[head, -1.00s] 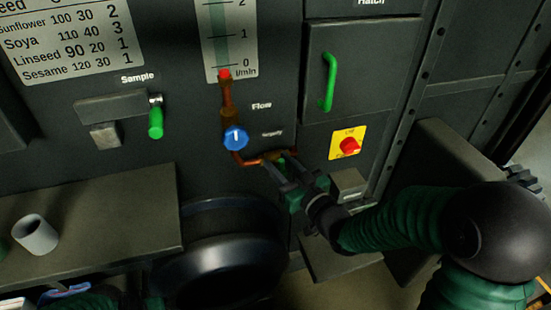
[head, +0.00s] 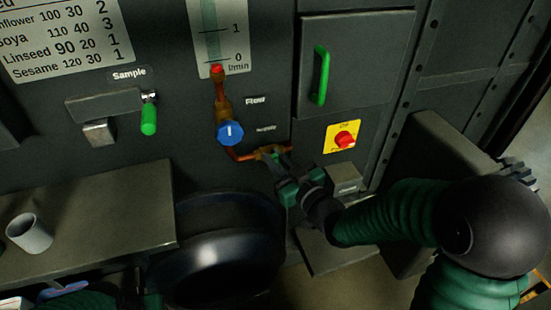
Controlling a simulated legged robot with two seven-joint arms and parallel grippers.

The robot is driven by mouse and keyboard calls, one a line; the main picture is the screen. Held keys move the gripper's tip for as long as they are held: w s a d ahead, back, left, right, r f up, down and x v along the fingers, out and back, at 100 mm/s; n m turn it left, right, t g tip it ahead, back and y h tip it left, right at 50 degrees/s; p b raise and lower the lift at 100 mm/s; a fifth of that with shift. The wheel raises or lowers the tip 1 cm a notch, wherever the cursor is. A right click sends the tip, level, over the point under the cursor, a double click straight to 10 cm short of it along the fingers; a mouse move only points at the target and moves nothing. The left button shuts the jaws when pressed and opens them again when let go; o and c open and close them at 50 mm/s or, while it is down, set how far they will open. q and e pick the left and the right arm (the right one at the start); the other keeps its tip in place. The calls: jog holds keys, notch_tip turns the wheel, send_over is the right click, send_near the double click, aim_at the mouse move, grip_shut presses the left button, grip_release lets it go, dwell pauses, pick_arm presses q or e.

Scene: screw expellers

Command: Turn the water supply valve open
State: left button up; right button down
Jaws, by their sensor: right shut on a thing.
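The water supply valve (head: 264,153) is a small brass fitting on the copper pipe, under a small blurred label at the lower middle of the dark machine panel. My right gripper (head: 276,158) reaches it from the lower right and is shut on its handle. The fingers mostly hide the handle, so its angle is unclear. The blue flow knob (head: 230,133) is just above left, with its white mark upright. A red float (head: 217,69) sits near the bottom of the flow gauge (head: 238,40). My left gripper is not in view.
A red stop button on a yellow plate (head: 343,137) and a green door handle (head: 321,75) are right of the valve. A green-handled sample lever (head: 149,119) is at left. A grey cup (head: 29,233) stands on the ledge (head: 110,215). A round black pan (head: 228,262) is below.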

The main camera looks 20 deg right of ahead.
jog(key=n, duration=0.2)
jog(key=shift+a+n+g+h, duration=0.3)
jog(key=shift+a+n, duration=0.1)
jog(key=shift+a+f+n+g+h+b, duration=0.3)
jog(key=shift+f+n+h+b, duration=0.3)
jog(key=shift+n+b, duration=1.1)
jog(key=shift+a+f+n+g+h+b, duration=0.15)
jog(key=shift+a+f+n+h+b, duration=0.4)
jog(key=shift+n+b, duration=1.15)
jog(key=shift+a+f+n+g+h+b, duration=0.1)
jog(key=shift+f+n+g+h+b, duration=0.2)
jog(key=shift+n+h+b, duration=1.3)
jog(key=shift+s+f+n+y+p, duration=0.1)
jog(key=shift+n+y+p, duration=0.35)
jog(key=shift+n+y, duration=0.3)
jog(key=c, duration=1.4)
grip_release()
jog(key=shift+d, duration=0.1)
